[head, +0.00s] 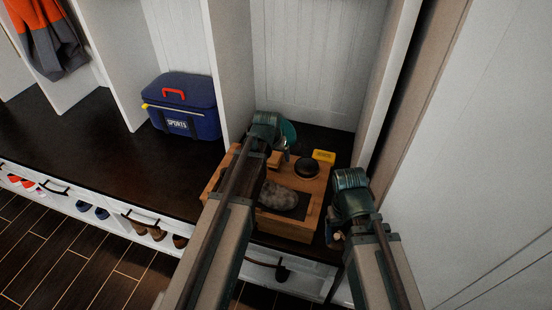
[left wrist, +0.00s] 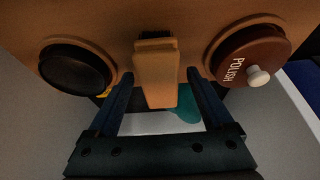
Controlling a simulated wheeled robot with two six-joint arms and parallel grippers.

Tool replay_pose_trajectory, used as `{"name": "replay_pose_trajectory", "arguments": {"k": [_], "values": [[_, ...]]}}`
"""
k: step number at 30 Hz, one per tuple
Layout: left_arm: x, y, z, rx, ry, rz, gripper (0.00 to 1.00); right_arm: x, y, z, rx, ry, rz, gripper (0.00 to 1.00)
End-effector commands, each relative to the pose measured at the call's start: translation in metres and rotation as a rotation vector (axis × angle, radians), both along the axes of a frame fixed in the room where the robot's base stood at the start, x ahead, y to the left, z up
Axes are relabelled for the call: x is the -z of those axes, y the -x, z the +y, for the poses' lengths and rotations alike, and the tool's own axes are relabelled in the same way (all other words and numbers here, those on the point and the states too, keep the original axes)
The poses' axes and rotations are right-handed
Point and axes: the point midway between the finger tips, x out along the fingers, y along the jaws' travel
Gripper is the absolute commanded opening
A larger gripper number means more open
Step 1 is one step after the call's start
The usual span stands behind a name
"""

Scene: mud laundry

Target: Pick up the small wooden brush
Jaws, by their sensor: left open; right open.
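The small wooden brush (left wrist: 155,85) shows in the left wrist view as a light wooden block with a dark strip at its top. It stands between the two fingers of my left gripper (left wrist: 160,85), with a visible gap on each side. In the head view my left gripper (head: 282,143) is at the back left of a wooden box (head: 312,212), and the arm covers part of it. The brush is hard to make out there. My right gripper (head: 335,236) is open beside the box's right side, partly hidden by its wrist and far from the brush.
A black round tin (head: 306,167), a yellow item (head: 323,156) and a grey fuzzy thing (head: 278,197) are on the box. A red-brown polish tin (left wrist: 248,55) is near the left gripper. White panels enclose the box's cubby. A blue bag (head: 184,106) stands left on the dark bench.

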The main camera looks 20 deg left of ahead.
Motion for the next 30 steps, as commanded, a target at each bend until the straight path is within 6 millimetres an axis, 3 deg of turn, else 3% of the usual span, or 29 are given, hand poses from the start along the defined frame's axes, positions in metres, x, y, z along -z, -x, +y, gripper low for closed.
{"name": "replay_pose_trajectory", "arguments": {"k": [3, 17, 30], "values": [[-0.0001, 0.0000, 0.0000, 0.000, 0.000, 0.000, 0.81, -0.0001, 0.0000, 0.0000, 0.000, 0.000, 0.000, 0.79], [-0.0001, 0.0000, 0.0000, 0.000, 0.000, 0.000, 0.00, -0.0001, 0.0000, 0.0000, 0.000, 0.000, 0.000, 0.79], [-0.0073, 0.0000, 0.0000, 0.000, 0.000, 0.000, 0.00, -0.0072, 0.0000, 0.0000, 0.000, 0.000, 0.000, 0.79]]}}
